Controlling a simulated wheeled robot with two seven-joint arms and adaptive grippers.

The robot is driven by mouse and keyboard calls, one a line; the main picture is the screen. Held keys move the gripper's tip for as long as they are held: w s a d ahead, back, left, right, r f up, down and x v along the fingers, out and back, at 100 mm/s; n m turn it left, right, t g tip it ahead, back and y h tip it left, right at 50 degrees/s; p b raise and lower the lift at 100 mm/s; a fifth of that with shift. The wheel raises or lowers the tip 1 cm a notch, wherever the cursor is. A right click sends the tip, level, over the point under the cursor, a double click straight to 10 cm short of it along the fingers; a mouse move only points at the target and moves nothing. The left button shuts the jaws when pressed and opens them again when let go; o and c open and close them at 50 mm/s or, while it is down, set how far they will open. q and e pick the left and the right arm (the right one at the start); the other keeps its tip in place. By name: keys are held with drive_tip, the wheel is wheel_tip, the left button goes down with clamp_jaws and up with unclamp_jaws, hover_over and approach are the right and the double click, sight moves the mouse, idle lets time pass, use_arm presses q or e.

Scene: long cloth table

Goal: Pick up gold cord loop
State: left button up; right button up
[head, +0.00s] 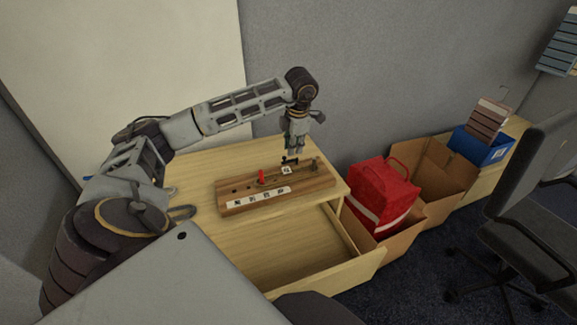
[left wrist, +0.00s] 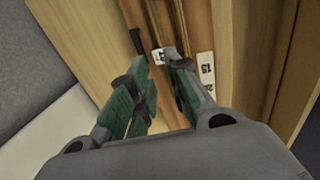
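A wooden board (head: 239,201) with pegs, holes and white labels lies on the pale wood table. It also shows in the left wrist view (left wrist: 169,18). My left gripper (head: 294,153) points down over the board's far right part, close to a black peg and a small white tag (head: 286,170). My right gripper is not in view.
A red peg (head: 261,177) stands on the board. An open drawer (head: 300,258) sits below the tabletop (head: 206,160). To the right are a red bag (head: 383,190), cardboard boxes (head: 437,162), a blue bin (head: 482,144) and a dark chair (head: 531,172). A grey wall rises behind.

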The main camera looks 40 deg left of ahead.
use_arm(q)
hover_over(291, 169)
drive_tip(key=d, duration=0.1)
drive_tip(key=f, duration=0.6)
drive_tip(key=shift+s+f, duration=0.15)
drive_tip(key=shift+s, duration=0.2)
drive_tip(key=shift+f, duration=0.1)
drive_tip(key=shift+w+a+f, duration=0.15)
drive_tip(key=shift+f, duration=1.1)
drive_tip(key=shift+w+a+f, duration=0.1)
drive_tip(key=shift+w+f, duration=0.05)
drive_tip(key=shift+f, duration=1.05)
clamp_jaws()
